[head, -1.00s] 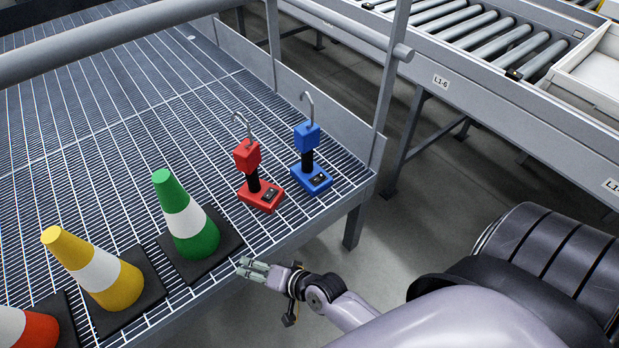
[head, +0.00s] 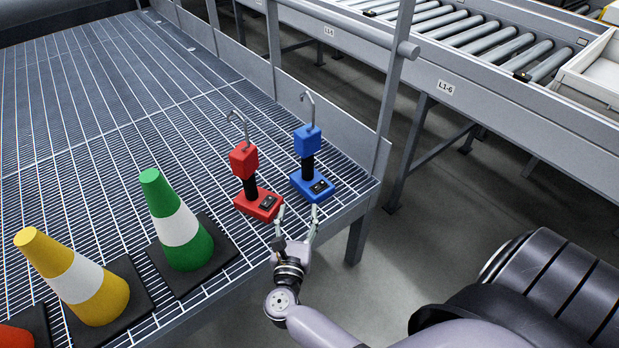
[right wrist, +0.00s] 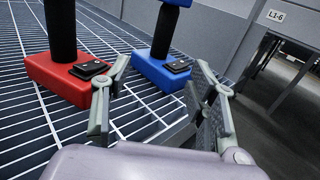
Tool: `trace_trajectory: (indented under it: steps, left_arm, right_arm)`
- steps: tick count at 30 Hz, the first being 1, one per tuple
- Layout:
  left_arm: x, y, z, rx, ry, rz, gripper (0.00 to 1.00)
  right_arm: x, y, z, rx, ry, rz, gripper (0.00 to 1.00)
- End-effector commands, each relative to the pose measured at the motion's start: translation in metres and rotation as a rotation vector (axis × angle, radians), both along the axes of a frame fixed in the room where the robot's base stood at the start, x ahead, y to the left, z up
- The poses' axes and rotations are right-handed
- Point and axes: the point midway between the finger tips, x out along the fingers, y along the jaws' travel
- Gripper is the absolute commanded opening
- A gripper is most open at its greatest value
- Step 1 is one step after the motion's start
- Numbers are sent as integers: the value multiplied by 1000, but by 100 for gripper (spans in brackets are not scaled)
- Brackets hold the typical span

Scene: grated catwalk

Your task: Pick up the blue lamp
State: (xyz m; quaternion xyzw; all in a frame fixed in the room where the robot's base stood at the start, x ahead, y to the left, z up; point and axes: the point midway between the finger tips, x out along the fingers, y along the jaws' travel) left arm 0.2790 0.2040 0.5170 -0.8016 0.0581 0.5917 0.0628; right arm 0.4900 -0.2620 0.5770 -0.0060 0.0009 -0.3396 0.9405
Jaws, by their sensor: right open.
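The blue lamp (head: 307,162) stands upright near the right front corner of the catwalk grating, with a blue base, black stem, blue head and grey hook. My right gripper (head: 298,208) is open and empty at the grating's front edge, just short of the lamp's base. In the right wrist view the blue lamp (right wrist: 160,69) stands beyond the open fingers (right wrist: 155,105), and its top is cut off. A red lamp (head: 244,161) of the same shape stands just left of it; its base (right wrist: 60,78) is close to the left finger. My left gripper is out of view.
A green-and-white cone (head: 185,240) and a yellow-and-white cone (head: 95,290) stand on black bases along the front edge, left of the lamps. A grey post (head: 390,90) and kick plate (head: 330,125) bound the grating behind the lamps. A roller conveyor (head: 520,110) lies beyond.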

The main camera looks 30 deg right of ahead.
Motion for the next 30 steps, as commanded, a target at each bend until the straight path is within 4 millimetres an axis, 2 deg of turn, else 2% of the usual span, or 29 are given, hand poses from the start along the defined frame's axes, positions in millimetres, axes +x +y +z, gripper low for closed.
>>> trace_trajectory:
  steps: [5, 15, 24, 30]
  left_arm:
    - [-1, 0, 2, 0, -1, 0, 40]
    - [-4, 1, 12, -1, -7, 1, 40]
    - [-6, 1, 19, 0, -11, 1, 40]
    - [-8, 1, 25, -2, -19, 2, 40]
  right_arm:
    - [20, -21, 0, 12, -10, -17, 53]
    - [74, -68, -1, 9, -8, -16, 53]
    - [93, -84, -2, 9, -6, -13, 53]
    - [115, -104, -5, 6, -7, -14, 53]
